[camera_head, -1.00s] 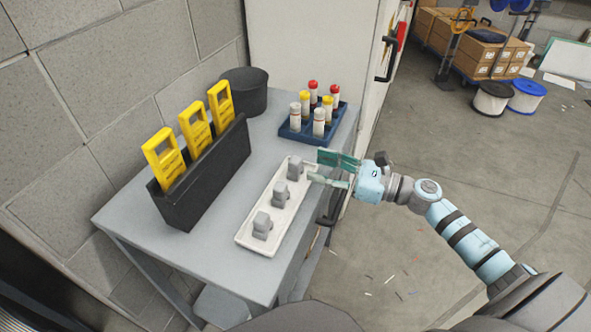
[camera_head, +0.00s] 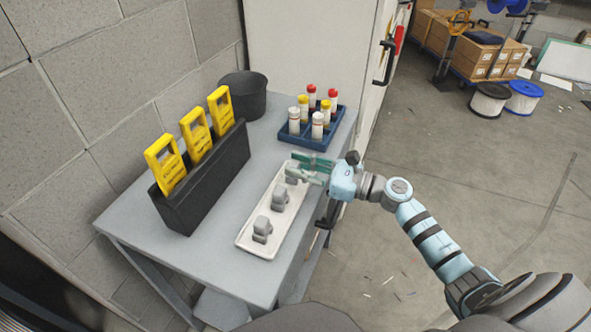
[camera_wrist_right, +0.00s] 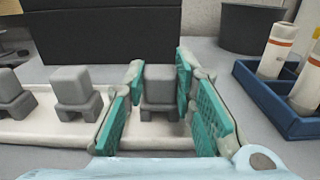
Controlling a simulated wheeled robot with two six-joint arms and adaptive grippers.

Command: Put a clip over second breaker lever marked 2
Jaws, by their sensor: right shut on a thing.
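A white tray (camera_head: 243,240) on the grey table holds three grey clips in a row. The nearest clip (camera_head: 262,229) and the middle clip (camera_head: 279,199) stand free. My right gripper (camera_head: 297,172) is at the far end of the tray, shut on the far clip. In the right wrist view this far clip (camera_wrist_right: 160,86) stands upright between the green finger pads, over the tray. The two other clips show to its left in that view, the middle one (camera_wrist_right: 75,90) being closer. No breaker lever marked 2 is in view. My left gripper is not in view.
A black holder (camera_head: 205,185) with yellow devices stands along the wall side. Behind are a dark round bin (camera_head: 244,97) and a blue rack (camera_head: 330,141) with capped tubes. A white cabinet (camera_head: 310,50) with a black handle borders the table. Floor to the right is mostly clear.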

